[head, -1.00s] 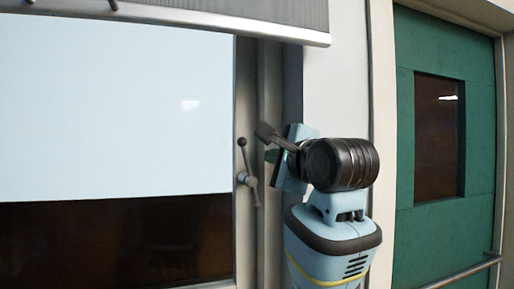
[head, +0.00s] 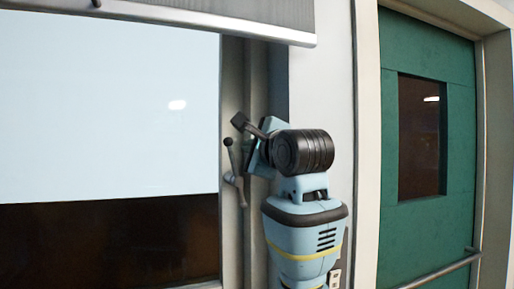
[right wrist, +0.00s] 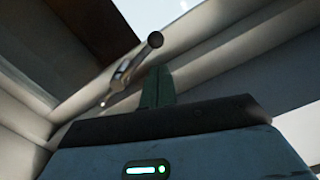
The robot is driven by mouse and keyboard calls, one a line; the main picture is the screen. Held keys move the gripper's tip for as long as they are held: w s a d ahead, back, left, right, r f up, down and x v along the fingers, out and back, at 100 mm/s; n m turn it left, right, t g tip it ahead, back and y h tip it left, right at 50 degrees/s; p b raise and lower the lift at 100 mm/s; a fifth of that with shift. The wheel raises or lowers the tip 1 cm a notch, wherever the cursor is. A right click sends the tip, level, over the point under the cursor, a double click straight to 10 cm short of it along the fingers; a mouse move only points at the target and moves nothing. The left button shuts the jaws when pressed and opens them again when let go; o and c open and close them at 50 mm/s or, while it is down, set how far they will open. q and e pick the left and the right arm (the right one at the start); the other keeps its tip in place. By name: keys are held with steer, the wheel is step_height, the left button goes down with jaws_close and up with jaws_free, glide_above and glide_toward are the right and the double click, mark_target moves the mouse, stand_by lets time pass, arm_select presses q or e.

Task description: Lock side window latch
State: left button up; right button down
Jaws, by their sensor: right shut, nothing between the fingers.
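The window latch (head: 232,178) is a small metal lever with a dark ball knob at its upper end, on the right frame of the side window. It stands nearly upright, tilted slightly. My right gripper (head: 251,160) is just right of the latch, its arm coming up from below. Its fingers are partly hidden by my wrist. In the right wrist view the latch (right wrist: 125,70) lies just beyond and left of the closed fingertips (right wrist: 160,72), with its knob close to them. Contact cannot be told. My left gripper is not in view.
The window pane (head: 110,110) fills the left, bright above and dark below. A grey blind (head: 200,15) hangs over its top. A white wall strip (head: 335,75) and a green door (head: 430,225) with a bar handle are to the right.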

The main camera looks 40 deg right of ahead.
mark_target(236, 173)
steer(key=w, duration=0.4)
steer(key=shift+d+r, duration=0.1)
steer(key=shift+d, duration=0.2)
steer(key=shift+w, duration=0.1)
